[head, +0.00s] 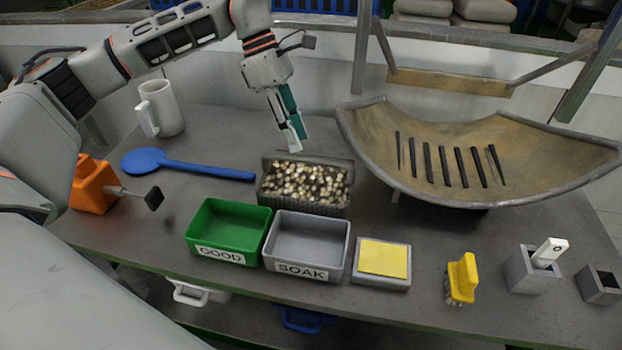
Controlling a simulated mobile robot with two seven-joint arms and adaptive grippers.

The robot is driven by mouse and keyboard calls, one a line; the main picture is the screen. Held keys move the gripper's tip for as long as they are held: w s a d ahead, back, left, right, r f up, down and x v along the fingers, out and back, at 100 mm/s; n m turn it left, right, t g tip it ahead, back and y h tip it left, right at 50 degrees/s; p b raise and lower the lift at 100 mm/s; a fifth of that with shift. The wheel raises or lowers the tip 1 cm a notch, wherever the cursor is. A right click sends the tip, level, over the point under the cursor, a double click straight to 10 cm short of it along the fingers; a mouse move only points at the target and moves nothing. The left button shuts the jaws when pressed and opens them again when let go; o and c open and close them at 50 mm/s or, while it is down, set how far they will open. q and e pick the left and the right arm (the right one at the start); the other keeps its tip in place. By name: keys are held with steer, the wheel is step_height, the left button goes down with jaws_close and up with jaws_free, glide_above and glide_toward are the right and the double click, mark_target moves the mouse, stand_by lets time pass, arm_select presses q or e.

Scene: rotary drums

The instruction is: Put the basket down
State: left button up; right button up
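A dark grey basket (263,192) full of small pale and brown pieces sits behind the bins, and looks level on the table. My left gripper (295,142) points down at the basket's back rim, left of its middle. Its fingertips end at or just behind that rim; I cannot tell whether they touch it. The fingers, with teal pads, show nearly edge-on and close together, so their gap is unclear. My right gripper is out of view.
A green GOOD bin (229,256), grey SOAK bin (303,270) and yellow-topped block (383,262) stand in front. A slotted curved metal trough (450,165) is right. A blue paddle (205,171), white mug (162,108) and orange tool (92,186) are left.

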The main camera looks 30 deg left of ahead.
mark_target(307, 159)
arm_select(q)
steer(key=x, duration=0.5)
steer(key=shift+s+d, duration=0.35)
steer(key=shift+d, duration=0.05)
steer(key=shift+d+f, duration=0.2)
steer(key=shift+f, duration=0.2)
steer(key=shift+r, duration=0.1)
jaws_close()
